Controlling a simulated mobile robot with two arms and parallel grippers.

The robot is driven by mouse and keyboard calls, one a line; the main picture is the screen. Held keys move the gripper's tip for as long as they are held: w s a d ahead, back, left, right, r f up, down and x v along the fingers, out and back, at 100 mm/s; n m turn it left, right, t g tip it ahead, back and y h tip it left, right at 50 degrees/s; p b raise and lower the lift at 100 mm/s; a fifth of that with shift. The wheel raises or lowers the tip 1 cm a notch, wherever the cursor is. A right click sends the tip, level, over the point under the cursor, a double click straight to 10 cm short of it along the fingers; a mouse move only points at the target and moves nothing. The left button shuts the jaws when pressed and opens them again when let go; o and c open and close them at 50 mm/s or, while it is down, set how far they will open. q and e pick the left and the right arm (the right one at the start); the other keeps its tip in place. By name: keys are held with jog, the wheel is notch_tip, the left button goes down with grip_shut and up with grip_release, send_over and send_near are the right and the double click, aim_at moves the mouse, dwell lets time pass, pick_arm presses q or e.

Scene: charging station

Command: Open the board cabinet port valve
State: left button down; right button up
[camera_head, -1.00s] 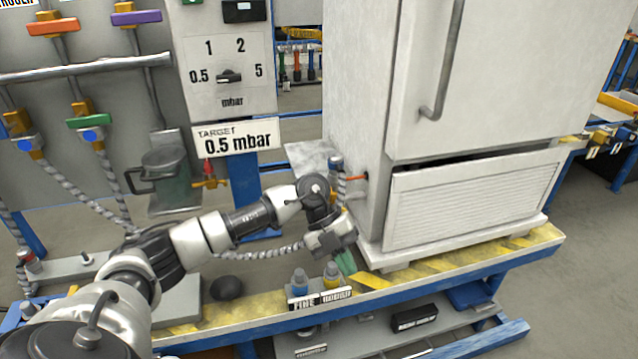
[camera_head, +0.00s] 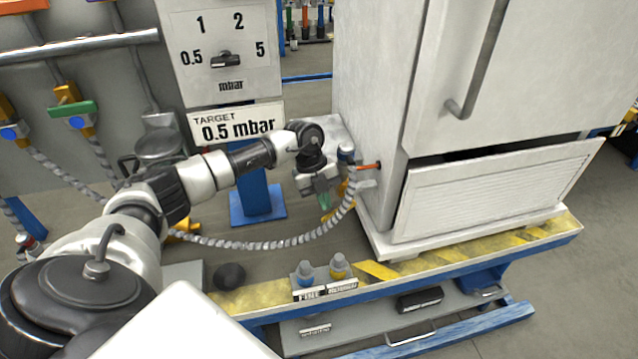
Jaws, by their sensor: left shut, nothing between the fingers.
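The white board cabinet (camera_head: 375,120) stands on the bench at the right. On its left side is a port with a small orange-red valve handle (camera_head: 370,166) pointing out sideways. A dark and grey hose fitting (camera_head: 347,156) sits beside this port. A grey braided hose (camera_head: 290,242) curves up to it from the left. My left gripper (camera_head: 325,202), with greenish fingertips, is shut and empty. It points down, left of and a little below the valve handle, apart from it in the picture. My right gripper is not in view.
Two small bottles with blue (camera_head: 304,272) and yellow (camera_head: 338,267) bodies stand at the bench's front edge. A dark round object (camera_head: 229,276) lies left of them. A gauge panel (camera_head: 222,55) and a "TARGET 0.5 mbar" sign (camera_head: 236,124) stand behind my arm.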

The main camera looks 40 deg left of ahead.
aim_at(329, 221)
pick_arm(q)
jog(key=shift+x, duration=0.85)
